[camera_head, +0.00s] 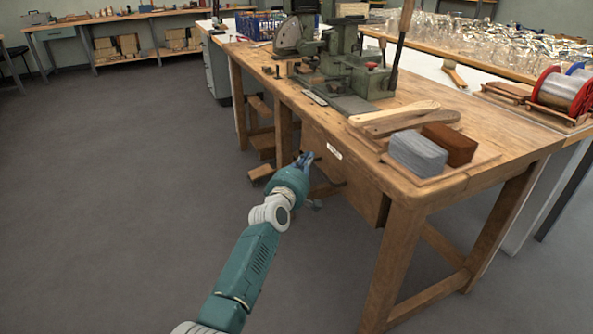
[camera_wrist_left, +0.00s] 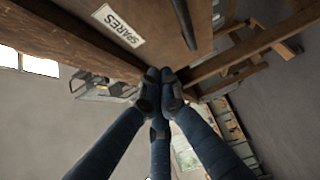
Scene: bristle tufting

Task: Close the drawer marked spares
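The drawer marked spares has a wooden front (camera_head: 354,180) under the workbench top, with a white label (camera_head: 334,151). In the left wrist view the label (camera_wrist_left: 118,25) reads SPARES, and a dark handle (camera_wrist_left: 184,22) stands out from the wooden front (camera_wrist_left: 160,15). I cannot tell how far the drawer is out. My left gripper (camera_head: 304,160) is just in front of the drawer, left of the label. In the left wrist view its fingertips (camera_wrist_left: 163,88) are drawn together, close to the handle, with nothing seen between them. My right gripper is not in view.
The wooden workbench (camera_head: 400,200) carries a green machine (camera_head: 345,65), grey block (camera_head: 418,152), brown block (camera_head: 450,143) and wooden brush handles (camera_head: 394,113). Its legs and rails are close to my left arm. The grey floor (camera_head: 130,190) on the left is clear.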

